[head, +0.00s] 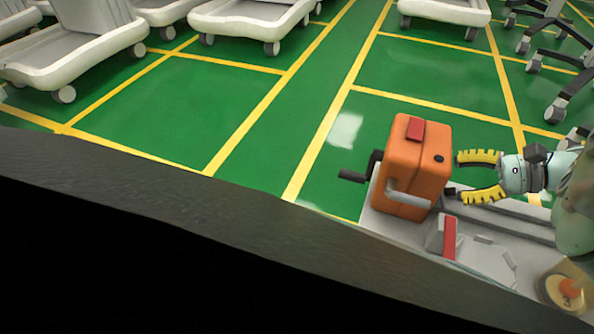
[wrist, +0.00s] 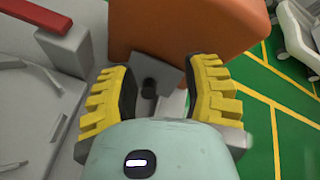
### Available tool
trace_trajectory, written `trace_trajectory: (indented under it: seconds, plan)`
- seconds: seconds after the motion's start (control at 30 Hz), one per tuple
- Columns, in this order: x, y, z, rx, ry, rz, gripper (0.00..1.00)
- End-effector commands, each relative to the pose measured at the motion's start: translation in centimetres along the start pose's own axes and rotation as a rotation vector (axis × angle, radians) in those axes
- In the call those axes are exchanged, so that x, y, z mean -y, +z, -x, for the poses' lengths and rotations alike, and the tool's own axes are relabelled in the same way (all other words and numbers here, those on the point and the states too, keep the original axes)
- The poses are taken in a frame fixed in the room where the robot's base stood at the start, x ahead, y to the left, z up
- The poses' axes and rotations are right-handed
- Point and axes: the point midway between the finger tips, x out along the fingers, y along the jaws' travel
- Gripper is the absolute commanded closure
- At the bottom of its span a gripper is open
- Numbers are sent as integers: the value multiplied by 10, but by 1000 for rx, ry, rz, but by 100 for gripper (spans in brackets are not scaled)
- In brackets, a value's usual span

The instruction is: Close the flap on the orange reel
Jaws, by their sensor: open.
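The orange reel (head: 408,165) is a boxy orange housing at the right of the head view, upright on a grey base (head: 380,221). It has a red piece on top (head: 415,129), a dark crank on its left side (head: 358,174) and a pale grey bar low on its front (head: 408,200). I cannot tell which part is the flap. My gripper (head: 478,175) has yellow ribbed fingers, open and empty, pointing at the reel's right side with a small gap. In the wrist view the reel (wrist: 190,28) fills the top, with a dark grey bracket (wrist: 150,80) between the fingers.
A grey block with a red strip (head: 448,237) stands on the base in front of the reel. A round orange-and-cream part (head: 568,289) is at the lower right. White carts (head: 70,50) stand at the back. Green floor with yellow lines lies clear left of the reel.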

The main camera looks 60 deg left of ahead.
Motion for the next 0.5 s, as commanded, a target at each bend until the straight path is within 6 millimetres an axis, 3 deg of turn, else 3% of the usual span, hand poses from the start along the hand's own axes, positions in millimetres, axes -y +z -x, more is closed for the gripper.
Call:
trace_trajectory:
  seconds: [0.5]
  plan:
    - [27, 44, 25, 0, 1, 2, 52]
